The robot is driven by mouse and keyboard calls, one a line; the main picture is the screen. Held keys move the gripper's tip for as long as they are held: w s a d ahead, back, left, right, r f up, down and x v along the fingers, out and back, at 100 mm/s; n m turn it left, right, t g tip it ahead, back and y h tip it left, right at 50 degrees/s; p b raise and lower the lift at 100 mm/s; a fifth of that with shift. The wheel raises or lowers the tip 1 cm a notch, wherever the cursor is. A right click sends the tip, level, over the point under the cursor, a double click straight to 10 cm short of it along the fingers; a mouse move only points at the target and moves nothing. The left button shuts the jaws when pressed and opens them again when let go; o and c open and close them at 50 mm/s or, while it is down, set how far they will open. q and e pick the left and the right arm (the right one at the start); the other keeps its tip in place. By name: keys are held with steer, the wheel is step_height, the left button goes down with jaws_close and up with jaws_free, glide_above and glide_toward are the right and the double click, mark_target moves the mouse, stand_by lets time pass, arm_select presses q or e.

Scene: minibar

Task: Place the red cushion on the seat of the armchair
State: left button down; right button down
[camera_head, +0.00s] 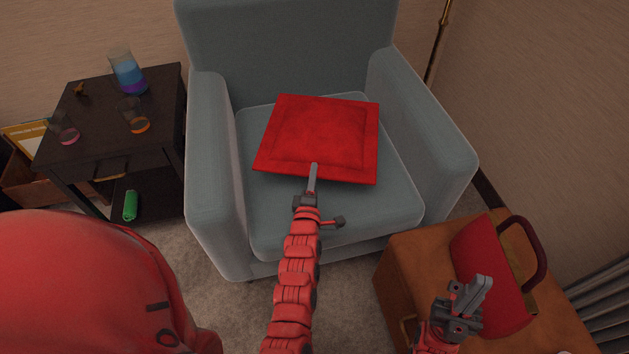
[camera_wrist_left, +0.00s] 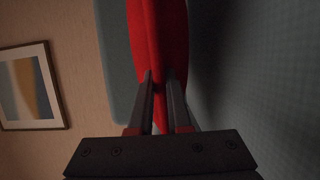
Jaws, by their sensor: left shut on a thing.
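The red cushion (camera_head: 322,133) lies roughly flat over the seat (camera_head: 340,222) of the blue-grey armchair (camera_head: 217,160), between its two armrests. My left gripper (camera_head: 312,180) is shut on the cushion's near edge. In the left wrist view, the two fingers (camera_wrist_left: 160,95) pinch the red cushion (camera_wrist_left: 158,40), seen edge-on, with a blue-grey surface of the armchair (camera_wrist_left: 250,70) close on the right. I cannot tell whether the cushion's underside touches the seat. My right gripper (camera_head: 474,294) is at the lower right, away from the cushion, holding nothing that I can see; its finger gap is unclear.
A dark side table (camera_head: 105,150) with a pitcher (camera_head: 127,72) and two glasses stands left of the armchair. A green item (camera_head: 130,205) lies on its lower shelf. An orange-brown cabinet (camera_head: 415,262) bears a red handbag (camera_head: 490,270) near my right gripper.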

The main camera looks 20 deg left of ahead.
arm_select(q)
step_height(320, 180, down, 5)
steer(key=shift+r+b, duration=0.1)
steer(key=shift+b, duration=0.45)
steer(key=shift+r, duration=0.1)
steer(key=c, duration=1.3)
jaws_free()
steer(key=shift+f, duration=0.2)
steer(key=o, duration=0.4)
steer(key=shift+o, duration=0.2)
